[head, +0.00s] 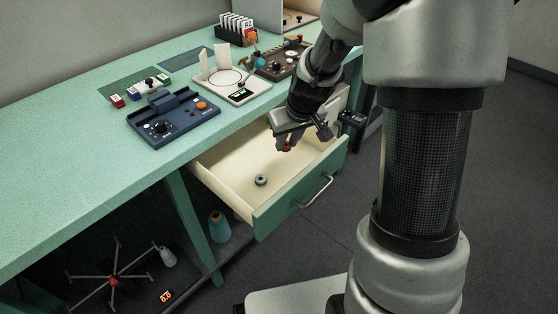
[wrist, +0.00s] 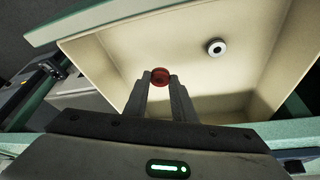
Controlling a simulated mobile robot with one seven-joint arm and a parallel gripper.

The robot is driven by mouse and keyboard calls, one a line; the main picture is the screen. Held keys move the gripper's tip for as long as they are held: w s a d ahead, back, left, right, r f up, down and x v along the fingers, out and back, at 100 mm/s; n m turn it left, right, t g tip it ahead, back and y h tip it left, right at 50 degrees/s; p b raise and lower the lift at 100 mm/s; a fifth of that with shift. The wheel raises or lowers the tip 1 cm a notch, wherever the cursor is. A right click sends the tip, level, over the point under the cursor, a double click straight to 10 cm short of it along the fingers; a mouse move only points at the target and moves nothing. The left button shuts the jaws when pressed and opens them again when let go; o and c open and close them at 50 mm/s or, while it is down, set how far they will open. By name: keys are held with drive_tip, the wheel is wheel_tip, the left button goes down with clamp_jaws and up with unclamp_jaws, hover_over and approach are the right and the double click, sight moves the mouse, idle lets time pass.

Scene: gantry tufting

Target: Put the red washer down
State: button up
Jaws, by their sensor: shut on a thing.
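The red washer (wrist: 160,76) is held between the fingertips of my gripper (wrist: 160,82) in the wrist view. In the head view the red washer (head: 287,146) shows as a small red spot at the tips of my gripper (head: 288,144). My gripper is shut on it, above the open drawer (head: 228,192). The washer appears clear of the drawer floor, though the exact height is hard to tell.
A grey washer (head: 261,180) lies on the drawer floor; it also shows in the wrist view (wrist: 216,47). Most of the drawer floor is bare. The drawer has a green front with a handle (head: 316,192). A blue device (head: 173,118) and a white scale (head: 232,82) stand on the green bench.

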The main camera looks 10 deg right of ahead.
sight(284, 161)
drive_tip(key=shift+f+b, duration=0.7)
drive_tip(key=shift+f, duration=1.9)
drive_tip(key=shift+f, duration=0.1)
drive_tip(key=shift+f, duration=0.15)
drive_tip(key=o, duration=1.1)
drive_tip(key=shift+c, duration=0.2)
